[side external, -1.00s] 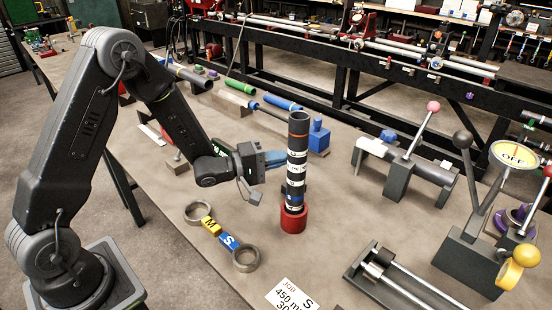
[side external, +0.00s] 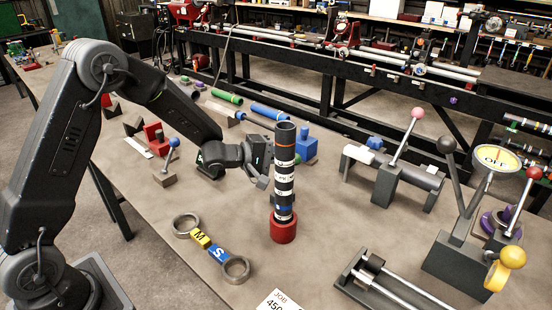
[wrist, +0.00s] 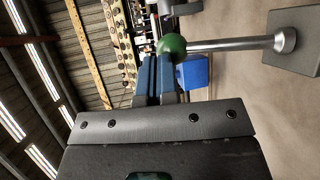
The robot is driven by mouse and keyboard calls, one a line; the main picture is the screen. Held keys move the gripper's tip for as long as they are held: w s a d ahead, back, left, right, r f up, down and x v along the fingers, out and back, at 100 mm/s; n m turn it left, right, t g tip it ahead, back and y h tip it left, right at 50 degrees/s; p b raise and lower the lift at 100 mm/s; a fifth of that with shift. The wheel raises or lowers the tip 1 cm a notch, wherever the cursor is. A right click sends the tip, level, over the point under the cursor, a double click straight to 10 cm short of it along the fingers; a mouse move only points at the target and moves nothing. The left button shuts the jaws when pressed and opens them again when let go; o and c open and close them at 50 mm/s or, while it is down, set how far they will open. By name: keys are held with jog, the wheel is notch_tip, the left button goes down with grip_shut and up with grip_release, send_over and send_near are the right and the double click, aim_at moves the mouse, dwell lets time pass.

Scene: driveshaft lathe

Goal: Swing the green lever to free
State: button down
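The green lever shows in the wrist view as a green ball knob (wrist: 172,46) on a silver rod (wrist: 235,45), which runs right to a grey base (wrist: 295,40). I cannot pick this lever out in the side view. My gripper's blue fingers (wrist: 157,62) lie close together with nothing seen between them. The green ball is just beyond and right of their tips; I cannot tell whether they touch. In the side view my gripper (side external: 258,155) is behind the striped shaft, its fingers hidden.
The striped shaft (side external: 285,175) stands upright in a red cup (side external: 283,228), close to my gripper. A blue-knobbed lever (side external: 173,143) is left, and a pink-knobbed lever (side external: 417,113) is right. Ring gauges (side external: 236,268) lie in front.

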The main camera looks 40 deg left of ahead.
jog(key=shift+w+f, duration=0.1)
jog(key=shift+w, duration=0.55)
